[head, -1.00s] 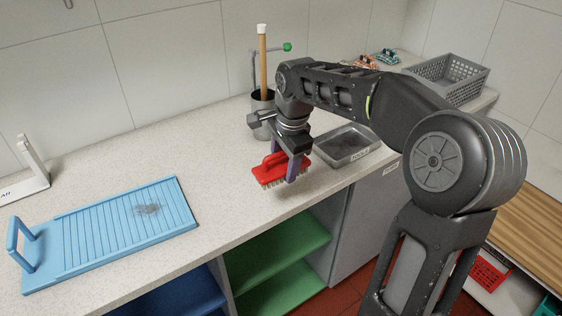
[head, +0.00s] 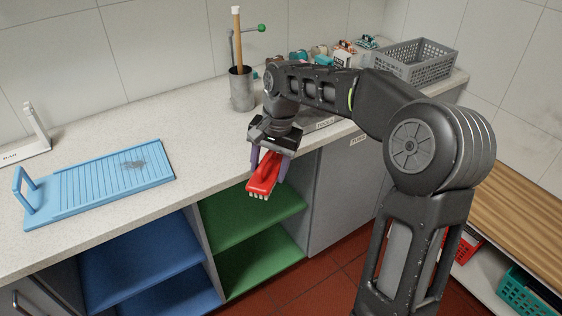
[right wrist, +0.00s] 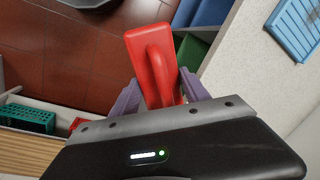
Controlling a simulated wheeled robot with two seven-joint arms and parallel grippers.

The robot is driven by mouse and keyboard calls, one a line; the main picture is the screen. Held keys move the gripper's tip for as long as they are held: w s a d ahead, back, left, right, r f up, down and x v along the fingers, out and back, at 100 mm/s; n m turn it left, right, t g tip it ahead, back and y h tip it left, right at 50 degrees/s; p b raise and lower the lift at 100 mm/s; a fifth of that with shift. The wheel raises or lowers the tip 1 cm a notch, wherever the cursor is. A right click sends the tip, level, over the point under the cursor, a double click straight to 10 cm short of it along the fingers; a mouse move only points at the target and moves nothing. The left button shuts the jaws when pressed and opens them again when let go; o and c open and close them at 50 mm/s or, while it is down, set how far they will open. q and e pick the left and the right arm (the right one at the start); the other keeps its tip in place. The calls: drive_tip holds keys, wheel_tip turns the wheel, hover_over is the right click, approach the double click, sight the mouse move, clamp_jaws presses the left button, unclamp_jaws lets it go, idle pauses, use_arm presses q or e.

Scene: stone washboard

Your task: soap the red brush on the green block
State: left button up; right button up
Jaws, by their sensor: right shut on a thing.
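The red brush (head: 262,174) has a red back and handle and pale bristles. My right gripper (head: 268,166) is shut on it with its purple fingers, holding it in the air in front of the counter's edge, bristle end downward and tilted. In the right wrist view the red brush (right wrist: 152,62) shows its loop handle between the two purple fingers. I cannot make out a green block for sure; small teal and orange items (head: 318,52) lie at the back, partly behind my arm. My left gripper is not in view.
A blue ribbed washboard (head: 80,197) with a dark smudge lies on the counter (head: 190,143). A metal cup (head: 242,92) holds a wooden stick near a green-knobbed tap. A grey basket (head: 415,62) stands at the back right. Open shelves, blue and green (head: 250,215), are below.

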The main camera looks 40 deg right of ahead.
drive_tip(key=w+a+f+n, duration=0.1)
drive_tip(key=a+f+n, duration=0.3)
drive_tip(key=a+n, duration=0.1)
drive_tip(key=a+f+n+g+y, duration=0.1)
drive_tip(key=a+f+n, duration=0.3)
drive_tip(key=a, duration=0.4)
drive_tip(key=shift+w+a+f+n+g, duration=0.3)
drive_tip(key=shift+w+n, duration=0.1)
drive_tip(key=shift+n, duration=0.5)
